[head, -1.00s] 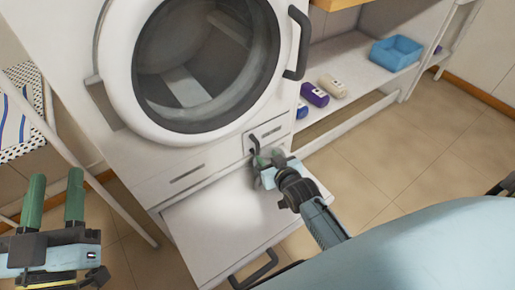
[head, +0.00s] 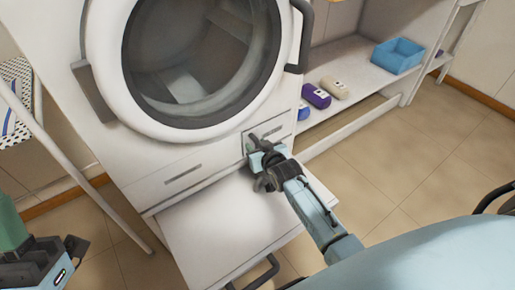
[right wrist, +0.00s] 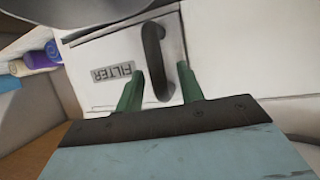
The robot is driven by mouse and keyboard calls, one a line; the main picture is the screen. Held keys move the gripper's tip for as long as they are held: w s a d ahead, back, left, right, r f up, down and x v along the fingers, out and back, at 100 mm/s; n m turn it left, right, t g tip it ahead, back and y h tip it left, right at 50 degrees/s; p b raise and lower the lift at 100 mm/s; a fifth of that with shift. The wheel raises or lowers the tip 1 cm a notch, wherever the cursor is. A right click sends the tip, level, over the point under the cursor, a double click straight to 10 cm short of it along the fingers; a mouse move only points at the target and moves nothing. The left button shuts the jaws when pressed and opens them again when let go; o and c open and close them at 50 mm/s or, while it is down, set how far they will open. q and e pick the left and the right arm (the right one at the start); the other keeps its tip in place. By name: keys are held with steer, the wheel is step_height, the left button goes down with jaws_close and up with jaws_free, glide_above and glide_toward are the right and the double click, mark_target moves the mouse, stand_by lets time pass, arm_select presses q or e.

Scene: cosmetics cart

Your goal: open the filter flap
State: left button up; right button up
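The filter flap (head: 283,130) is a small white panel low on the front of the white washing machine (head: 165,160), below the round door. It looks flush with the front. In the right wrist view it carries a "FILTER" label (right wrist: 113,73) and a dark curved handle (right wrist: 153,55). My right gripper (head: 254,142) is at the flap. In the right wrist view its green fingers (right wrist: 160,72) stand apart, one on each side of the handle, with gaps visible. My left gripper (head: 12,225) is at the lower left, partly cut off by the frame edge; its finger gap is hidden.
A white pull-out shelf (head: 225,225) with a dark handle (head: 262,272) juts out under the machine, below my right arm. A shelf unit at right holds bottles (head: 316,96) and a blue bin (head: 397,55). A rack (head: 70,160) stands at left. Floor at right is clear.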

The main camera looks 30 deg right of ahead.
steer(key=shift+c, duration=0.4)
jaws_close()
steer(key=shift+s+d, duration=0.1)
